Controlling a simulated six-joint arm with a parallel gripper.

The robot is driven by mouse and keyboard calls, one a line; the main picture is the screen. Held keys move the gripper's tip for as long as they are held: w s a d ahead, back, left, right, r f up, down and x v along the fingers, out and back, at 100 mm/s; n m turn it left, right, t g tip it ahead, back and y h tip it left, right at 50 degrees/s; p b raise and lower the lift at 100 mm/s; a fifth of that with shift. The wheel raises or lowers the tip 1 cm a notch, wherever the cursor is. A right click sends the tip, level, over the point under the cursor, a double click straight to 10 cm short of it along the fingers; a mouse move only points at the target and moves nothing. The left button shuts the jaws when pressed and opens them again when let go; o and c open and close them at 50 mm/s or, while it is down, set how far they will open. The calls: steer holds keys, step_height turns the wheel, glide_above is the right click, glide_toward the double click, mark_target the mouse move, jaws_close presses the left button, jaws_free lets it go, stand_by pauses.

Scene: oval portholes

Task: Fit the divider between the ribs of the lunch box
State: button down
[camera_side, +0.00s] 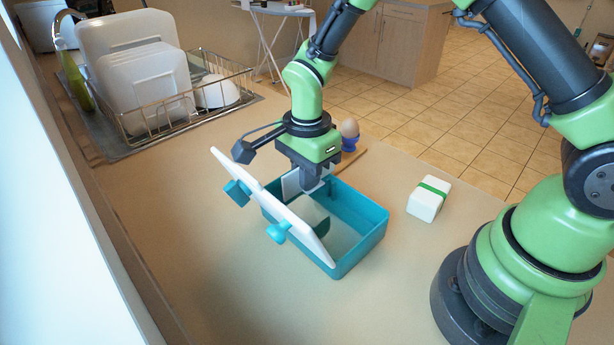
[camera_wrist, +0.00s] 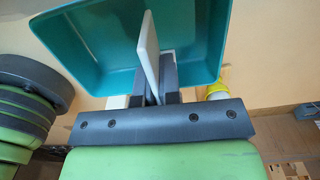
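The teal lunch box (camera_side: 362,240) stands open on the counter, with its white lid (camera_side: 285,212) tilted up on the left side and teal latches on it. My gripper (camera_side: 308,187) points down at the far part of the box. It is shut on the thin white divider (camera_side: 290,185), which is upright and partly hidden by the lid and fingers. In the wrist view, the divider (camera_wrist: 150,45) stands between the fingers (camera_wrist: 158,85), in front of the box interior (camera_wrist: 105,50). The ribs are not clear in either view, and I cannot tell whether the divider touches the box.
A white block with a green band (camera_side: 428,200) lies right of the box. An egg in a blue cup (camera_side: 349,138) stands behind, by a wooden board (camera_side: 352,160). A dish rack (camera_side: 165,110) with white dishes is at the back left. The front counter is clear.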

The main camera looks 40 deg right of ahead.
steer(key=shift+f, duration=0.1)
stand_by(0.3)
steer(key=shift+f, duration=0.25)
steer(key=shift+f, duration=0.25)
stand_by(1.1)
steer(key=shift+r, duration=0.15)
steer(key=shift+r, duration=0.5)
steer(key=c, duration=0.8)
jaws_free()
